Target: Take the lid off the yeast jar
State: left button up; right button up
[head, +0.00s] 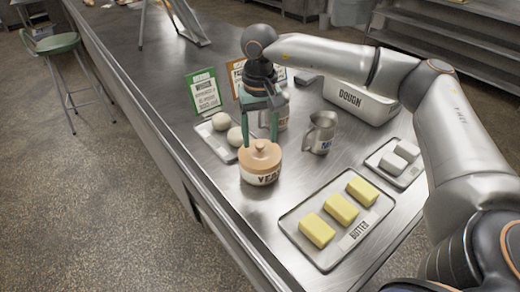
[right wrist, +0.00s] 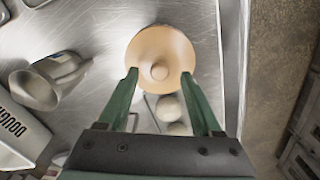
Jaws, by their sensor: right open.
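The yeast jar (head: 259,175) stands upright on the steel counter, a cream pot with dark lettering. Its tan wooden lid (head: 258,156) with a round knob sits on top. My right gripper (head: 260,142) is open, pointing down just above and behind the lid, with green fingers. In the right wrist view the lid (right wrist: 160,58) and its knob lie beyond the fingertips (right wrist: 160,75), roughly centred between them. Nothing is held. The jar's body is hidden under the lid there. My left gripper is not in view.
A butter tray (head: 292,236) is at the front right, a metal pitcher (head: 320,133) right of the jar, and a tray of dough balls (head: 210,139) behind it. A dough bin (head: 358,101) and signs (head: 203,91) stand farther back. The counter edge is close on the left.

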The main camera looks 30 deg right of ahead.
jog(key=shift+f, duration=0.9)
jog(key=shift+c, duration=0.3)
grip_shut()
jog(key=shift+r, duration=0.1)
